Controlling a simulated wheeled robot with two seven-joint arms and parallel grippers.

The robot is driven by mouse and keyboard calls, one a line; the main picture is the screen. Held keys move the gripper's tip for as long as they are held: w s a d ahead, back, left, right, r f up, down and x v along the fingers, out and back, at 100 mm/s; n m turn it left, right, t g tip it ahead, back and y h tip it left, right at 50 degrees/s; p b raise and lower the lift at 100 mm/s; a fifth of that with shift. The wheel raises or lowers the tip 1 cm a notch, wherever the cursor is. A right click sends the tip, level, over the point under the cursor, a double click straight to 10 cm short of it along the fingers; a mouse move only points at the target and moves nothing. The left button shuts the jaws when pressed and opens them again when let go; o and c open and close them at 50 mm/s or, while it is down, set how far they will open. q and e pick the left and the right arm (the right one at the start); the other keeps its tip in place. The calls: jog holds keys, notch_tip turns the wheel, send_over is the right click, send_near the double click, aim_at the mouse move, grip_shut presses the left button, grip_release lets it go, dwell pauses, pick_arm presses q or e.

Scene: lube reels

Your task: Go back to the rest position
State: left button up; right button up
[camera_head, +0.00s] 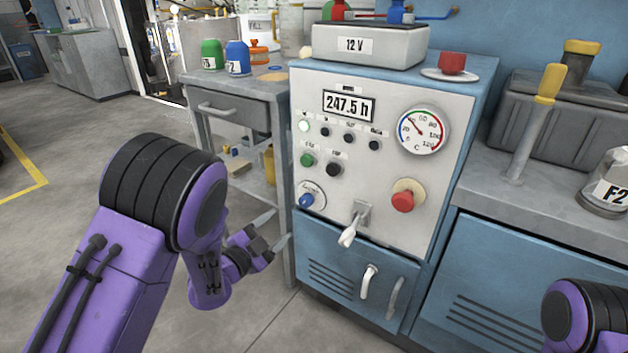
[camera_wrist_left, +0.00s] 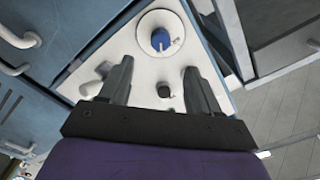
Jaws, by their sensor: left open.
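My left gripper (camera_head: 277,229) is open and empty. In the head view it hangs at the lower left of the control panel (camera_head: 375,185), by the panel's left edge. Its two fingers (camera_wrist_left: 157,80) are spread apart in the left wrist view. Beyond them a blue knob (camera_wrist_left: 160,41) on a round white plate shows, apart from both fingers. The blue knob is also in the head view (camera_head: 306,200), right of the gripper. Part of my right arm (camera_head: 580,318) shows at the lower right; its gripper is out of view.
The panel has a red knob (camera_head: 402,201), a gauge (camera_head: 423,130) and a white-handled lever (camera_head: 349,234). A grey side table (camera_head: 262,87) with bottles stands behind left. Open floor (camera_head: 75,140) lies at left.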

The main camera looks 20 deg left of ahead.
pick_arm(q)
jog(key=s+a+f+n+g+y, duration=0.35)
jog(key=s+f+n, duration=0.25)
jog(key=f+n, duration=0.25)
jog(key=s+a+f+n+g+y, duration=0.3)
jog(key=s+f+n+y, duration=0.2)
jog(key=s+f+n, duration=0.3)
jog(key=s+f+n+g, duration=0.1)
jog(key=s+f+g, duration=0.1)
jog(key=s+f, duration=0.35)
jog(key=s+f+n+g+y, duration=0.1)
jog(key=s+f+g, duration=0.2)
jog(key=s, duration=0.6)
jog(key=s+f+n+g, duration=0.2)
jog(key=s+f, duration=0.2)
jog(key=s, duration=0.3)
notch_tip(320, 180, up, 32)
jog(key=p, duration=3.2)
jog(key=shift+a, duration=0.2)
jog(key=shift+s+m, duration=0.1)
jog(key=shift+m, duration=0.15)
